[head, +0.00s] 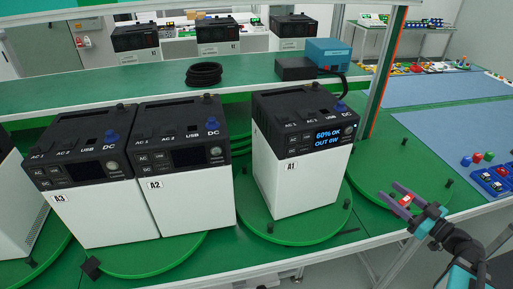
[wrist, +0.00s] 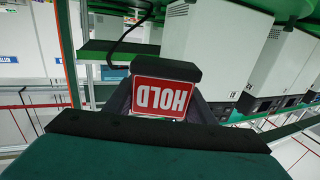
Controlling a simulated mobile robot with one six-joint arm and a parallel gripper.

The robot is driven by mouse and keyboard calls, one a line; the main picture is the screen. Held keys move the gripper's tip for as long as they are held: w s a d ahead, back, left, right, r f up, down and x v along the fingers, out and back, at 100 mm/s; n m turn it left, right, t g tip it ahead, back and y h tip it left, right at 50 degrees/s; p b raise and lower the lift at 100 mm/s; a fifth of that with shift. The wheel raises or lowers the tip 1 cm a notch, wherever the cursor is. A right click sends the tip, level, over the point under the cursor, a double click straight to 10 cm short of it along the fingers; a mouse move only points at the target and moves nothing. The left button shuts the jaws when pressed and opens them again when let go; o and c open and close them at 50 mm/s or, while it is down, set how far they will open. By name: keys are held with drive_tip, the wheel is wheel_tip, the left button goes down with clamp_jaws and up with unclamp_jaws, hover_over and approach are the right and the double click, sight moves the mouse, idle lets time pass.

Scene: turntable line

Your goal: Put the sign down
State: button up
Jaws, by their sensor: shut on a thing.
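The sign is a small red plate with white edging and the word HOLD, upside down in the wrist view (wrist: 163,98). My gripper (wrist: 158,100) is shut on the sign, with a dark finger on either side of it. In the head view, my gripper (head: 398,198) is at the lower right, above the green table's right part. The sign shows there as a small red and white patch (head: 406,201) between the fingers. Whether the sign touches any surface is not clear.
White power station A1 (head: 300,185) stands on a green turntable left of my gripper, its screen reading 60% OK. Stations A2 (head: 190,205) and A3 (head: 95,215) stand further left. Blue trays (head: 490,182) are at the right. Green table (head: 425,150) behind my gripper is mostly clear.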

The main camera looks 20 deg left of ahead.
drive_tip(key=shift+s, duration=0.35)
drive_tip(key=shift+d, duration=0.1)
